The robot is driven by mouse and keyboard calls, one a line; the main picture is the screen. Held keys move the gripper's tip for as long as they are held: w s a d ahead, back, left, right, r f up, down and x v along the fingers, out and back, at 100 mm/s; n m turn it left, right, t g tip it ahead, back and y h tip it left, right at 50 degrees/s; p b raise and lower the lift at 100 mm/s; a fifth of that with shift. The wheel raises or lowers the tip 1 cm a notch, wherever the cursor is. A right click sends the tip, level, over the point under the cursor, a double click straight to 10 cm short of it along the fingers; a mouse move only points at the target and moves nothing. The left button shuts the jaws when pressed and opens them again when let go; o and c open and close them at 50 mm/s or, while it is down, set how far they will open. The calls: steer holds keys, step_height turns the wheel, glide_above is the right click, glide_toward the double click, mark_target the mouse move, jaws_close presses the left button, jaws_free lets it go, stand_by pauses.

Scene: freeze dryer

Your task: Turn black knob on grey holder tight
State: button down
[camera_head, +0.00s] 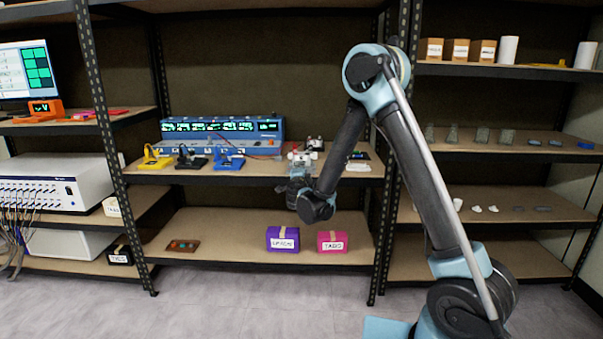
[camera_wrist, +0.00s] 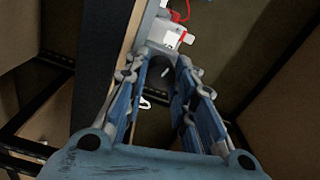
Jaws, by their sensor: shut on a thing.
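The grey holder (camera_wrist: 166,36) is at the top of the wrist view, with a white part and red pieces on it. In the head view the holder (camera_head: 302,157) stands at the front edge of the middle shelf. The black knob (camera_wrist: 160,72) faces the wrist camera and bears a small white mark. My gripper (camera_wrist: 163,60) has a fingertip on each side of the knob and is shut on it. In the head view my gripper (camera_head: 298,178) is just in front of the holder, and the knob is hidden there.
A blue instrument (camera_head: 222,134) with lit displays stands behind on the same shelf. Yellow, black and blue stands (camera_head: 228,161) are to the left. A purple box (camera_head: 283,239) and a pink box (camera_head: 332,241) sit on the shelf below. A rack post (camera_head: 388,190) is on the right.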

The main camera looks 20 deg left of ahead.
steer(key=c, duration=2.4)
jaws_free()
steer(key=shift+d+f+m, duration=0.1)
steer(key=shift+d+m, duration=0.1)
steer(key=shift+m, duration=0.1)
steer(key=c, duration=2.4)
jaws_free()
steer(key=c, duration=1.5)
jaws_free()
steer(key=shift+o, duration=0.9)
steer(key=shift+a, duration=0.1)
steer(key=v, duration=1.1)
steer(key=shift+s, duration=0.4)
